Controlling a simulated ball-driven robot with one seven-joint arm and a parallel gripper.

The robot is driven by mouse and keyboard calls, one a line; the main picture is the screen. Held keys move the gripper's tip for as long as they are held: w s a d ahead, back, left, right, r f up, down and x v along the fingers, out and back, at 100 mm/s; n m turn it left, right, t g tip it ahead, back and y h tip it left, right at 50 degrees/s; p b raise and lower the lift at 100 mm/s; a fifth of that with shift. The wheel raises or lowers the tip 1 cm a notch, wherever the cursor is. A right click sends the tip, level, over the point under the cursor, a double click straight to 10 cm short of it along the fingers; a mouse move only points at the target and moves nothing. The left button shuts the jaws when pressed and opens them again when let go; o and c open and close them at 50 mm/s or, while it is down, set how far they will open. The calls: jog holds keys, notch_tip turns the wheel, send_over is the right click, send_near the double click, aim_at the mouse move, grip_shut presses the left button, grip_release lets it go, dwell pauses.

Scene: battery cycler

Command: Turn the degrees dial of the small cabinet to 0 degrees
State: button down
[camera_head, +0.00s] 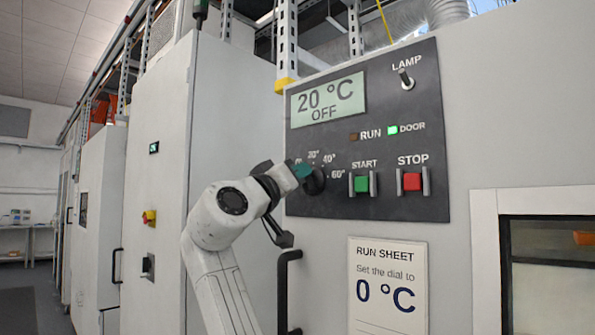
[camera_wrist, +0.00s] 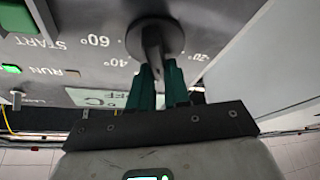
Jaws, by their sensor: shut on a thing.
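The degrees dial (camera_head: 317,181) is a dark round knob on the black control panel (camera_head: 430,120), below the printed degree marks. In the wrist view the dial (camera_wrist: 165,38) shows as a grey disc with a raised grip bar. My gripper (camera_head: 300,172) reaches the dial from the left; its teal fingers (camera_wrist: 158,72) are shut on the grip bar. The marks 60° and 40° read clearly at the left of the dial in the wrist view. My fingers hide part of the scale, and I cannot tell which mark the dial points to.
The display (camera_head: 327,100) reads 20 °C, OFF. The green START button (camera_head: 362,184) and red STOP button (camera_head: 412,182) sit close right of the dial. A lamp switch (camera_head: 406,79) is above. A black handle (camera_head: 284,290) and run sheet (camera_head: 387,287) saying 0 °C are below.

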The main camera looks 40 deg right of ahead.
jog(key=shift+w+a+n+t+y+p, duration=0.15)
jog(key=shift+n+t+y+p, duration=0.55)
jog(key=shift+n, duration=1.2)
jog(key=c, duration=1.1)
grip_release()
jog(key=shift+f, duration=0.1)
jog(key=b+v, duration=0.3)
jog(key=v, duration=0.7)
jog(key=shift+a+f, duration=0.25)
